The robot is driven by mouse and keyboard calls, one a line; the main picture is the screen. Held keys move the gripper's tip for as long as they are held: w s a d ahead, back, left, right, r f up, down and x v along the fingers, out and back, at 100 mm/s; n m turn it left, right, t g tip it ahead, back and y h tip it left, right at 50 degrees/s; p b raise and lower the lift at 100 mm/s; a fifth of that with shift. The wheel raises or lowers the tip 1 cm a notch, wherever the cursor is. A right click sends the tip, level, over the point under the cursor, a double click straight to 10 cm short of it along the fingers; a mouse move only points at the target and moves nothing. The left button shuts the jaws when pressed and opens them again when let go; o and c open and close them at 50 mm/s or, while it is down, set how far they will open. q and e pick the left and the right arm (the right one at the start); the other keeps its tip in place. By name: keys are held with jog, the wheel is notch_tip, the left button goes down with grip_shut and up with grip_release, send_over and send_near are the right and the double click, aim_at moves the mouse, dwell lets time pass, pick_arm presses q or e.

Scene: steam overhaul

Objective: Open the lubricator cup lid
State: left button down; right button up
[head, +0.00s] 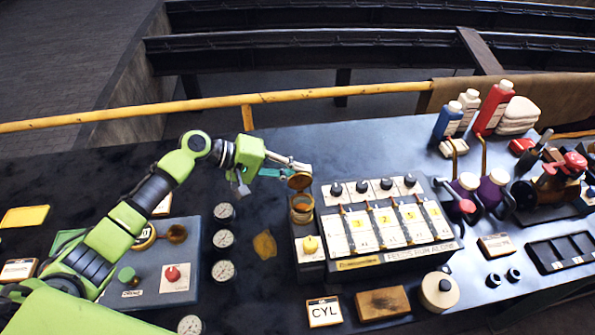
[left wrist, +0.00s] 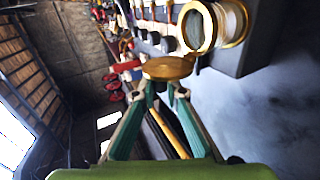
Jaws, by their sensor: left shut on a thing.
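The lubricator cup (head: 302,212) is a brass-rimmed cup at the left end of the lubricator box (head: 390,254). Its round brass lid (head: 300,181) is raised above the back of the cup, and the mouth shows open. In the left wrist view the lid (left wrist: 168,68) is at the fingertips, beside the open cup (left wrist: 240,24). My left gripper (head: 296,168) reaches in from the left and is shut on the lid; its fingertips also show in the left wrist view (left wrist: 166,92). The hinge cannot be made out clearly. My right gripper is not in view.
Several dark knobs (head: 387,184) stand along the lubricator's back edge. Gauges (head: 223,239) stand to the left. A yellow rail (head: 200,104) runs behind the bench. Bottles (head: 493,107) stand at the back right.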

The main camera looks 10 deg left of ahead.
pick_arm(q)
jog(key=shift+s+d+f, duration=0.1)
jog(key=shift+f, duration=0.05)
jog(key=c, duration=2.1)
grip_release()
jog(key=shift+d, duration=0.15)
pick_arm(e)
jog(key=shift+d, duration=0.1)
pick_arm(q)
jog(key=v, duration=1.2)
